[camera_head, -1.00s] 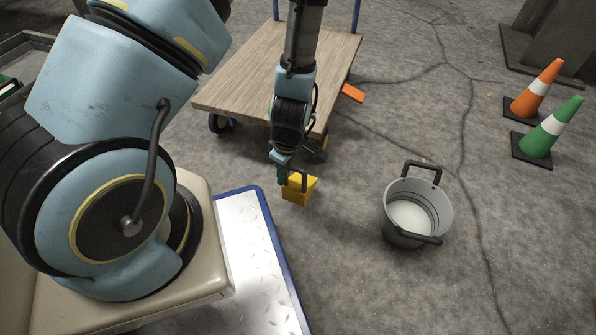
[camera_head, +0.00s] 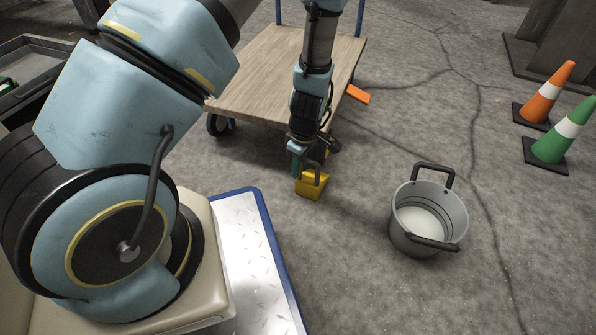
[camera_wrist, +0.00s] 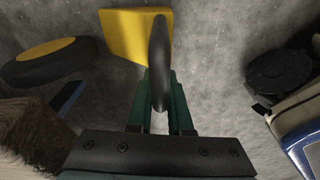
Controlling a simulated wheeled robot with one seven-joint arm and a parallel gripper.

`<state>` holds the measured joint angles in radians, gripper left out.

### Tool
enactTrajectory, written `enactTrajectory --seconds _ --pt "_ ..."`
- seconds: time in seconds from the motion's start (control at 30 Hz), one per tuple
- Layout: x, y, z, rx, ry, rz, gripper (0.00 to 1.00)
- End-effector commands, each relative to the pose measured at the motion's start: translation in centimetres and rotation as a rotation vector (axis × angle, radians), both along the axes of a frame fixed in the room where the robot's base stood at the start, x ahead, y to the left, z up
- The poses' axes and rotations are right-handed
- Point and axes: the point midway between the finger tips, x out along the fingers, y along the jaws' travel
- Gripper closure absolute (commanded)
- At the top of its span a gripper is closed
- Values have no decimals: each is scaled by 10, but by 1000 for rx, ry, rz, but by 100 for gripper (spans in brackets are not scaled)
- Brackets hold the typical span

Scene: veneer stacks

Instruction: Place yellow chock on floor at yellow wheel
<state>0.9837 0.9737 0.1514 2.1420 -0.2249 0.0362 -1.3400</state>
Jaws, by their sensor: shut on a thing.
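The yellow chock (camera_head: 313,189) is a wedge block with a dark loop handle. It is in front of the cart's near right corner in the head view. My gripper (camera_head: 303,168) is shut on its handle from above. In the wrist view the chock (camera_wrist: 124,34) is beyond my gripper's green fingers (camera_wrist: 160,104), with the dark handle between them. The yellow wheel (camera_wrist: 46,50), a black tyre with a yellow hub, is left of the chock there, with a small gap between. In the head view my arm mostly hides that wheel. I cannot tell whether the chock touches the floor.
The wood-topped cart (camera_head: 262,75) stands behind my gripper, with a dark wheel (camera_head: 219,124) at its left. An orange wedge (camera_head: 357,94) lies by its right side. A grey bucket (camera_head: 428,218) stands right of the chock. Orange (camera_head: 545,92) and green (camera_head: 560,137) cones stand farther right.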

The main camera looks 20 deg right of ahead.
Motion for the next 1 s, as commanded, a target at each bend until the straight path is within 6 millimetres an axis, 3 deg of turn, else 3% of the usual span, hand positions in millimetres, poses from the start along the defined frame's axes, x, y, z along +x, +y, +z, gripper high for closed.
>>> enactTrajectory --seconds 0.33,0.37,0.63,0.87,1.0 --pt "0 0 -2 -1 -1 0 100" --pt "0 0 -2 -1 -1 0 81" --pt "0 0 -2 -1 -1 0 52" --pt "0 0 -1 -1 -1 0 52" --pt "-1 -1 9 -1 -1 0 52"
